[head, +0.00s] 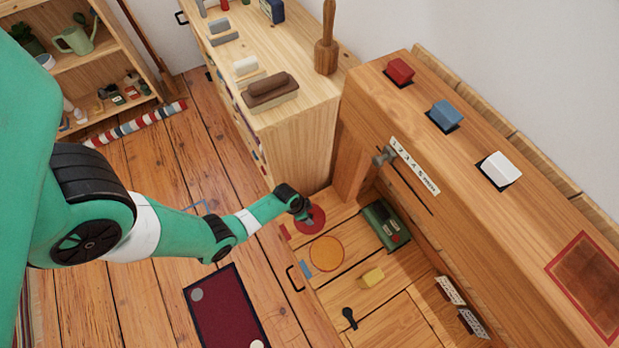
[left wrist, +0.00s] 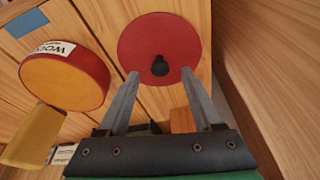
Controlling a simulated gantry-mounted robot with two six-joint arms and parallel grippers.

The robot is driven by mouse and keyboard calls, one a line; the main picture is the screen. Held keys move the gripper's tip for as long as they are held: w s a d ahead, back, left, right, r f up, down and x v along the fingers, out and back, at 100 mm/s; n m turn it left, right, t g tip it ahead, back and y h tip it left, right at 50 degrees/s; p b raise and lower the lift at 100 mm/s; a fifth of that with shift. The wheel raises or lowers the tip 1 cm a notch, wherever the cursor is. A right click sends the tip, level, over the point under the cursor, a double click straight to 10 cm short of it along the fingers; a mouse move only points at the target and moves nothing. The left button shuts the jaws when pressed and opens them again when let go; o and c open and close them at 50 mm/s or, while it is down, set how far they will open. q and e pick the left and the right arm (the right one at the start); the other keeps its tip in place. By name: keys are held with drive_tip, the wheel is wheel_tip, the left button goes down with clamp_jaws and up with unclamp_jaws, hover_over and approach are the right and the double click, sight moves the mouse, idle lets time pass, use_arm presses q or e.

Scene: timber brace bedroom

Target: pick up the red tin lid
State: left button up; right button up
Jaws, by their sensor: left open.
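The red tin lid (head: 311,218) lies flat on the wooden surface at the foot of the wooden cabinet in the head view, partly covered by my left gripper (head: 300,207). In the left wrist view the lid (left wrist: 158,32) is a red disc with a small dark knob (left wrist: 160,66). My left gripper (left wrist: 160,74) is open, its two fingertips on either side of the knob in that view. Whether they touch the lid cannot be told. My right gripper is not in view.
An open round tin with orange contents (head: 326,254) stands near the lid; its red side shows in the left wrist view (left wrist: 100,85). The cabinet (head: 301,150) rises close behind.

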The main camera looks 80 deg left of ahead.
use_arm(q)
drive_tip(key=shift+b+x, duration=0.3)
drive_tip(key=shift+x, duration=0.95)
drive_tip(key=shift+r, duration=0.15)
clamp_jaws()
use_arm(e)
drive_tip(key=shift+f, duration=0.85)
use_arm(q)
drive_tip(key=shift+r, duration=0.1)
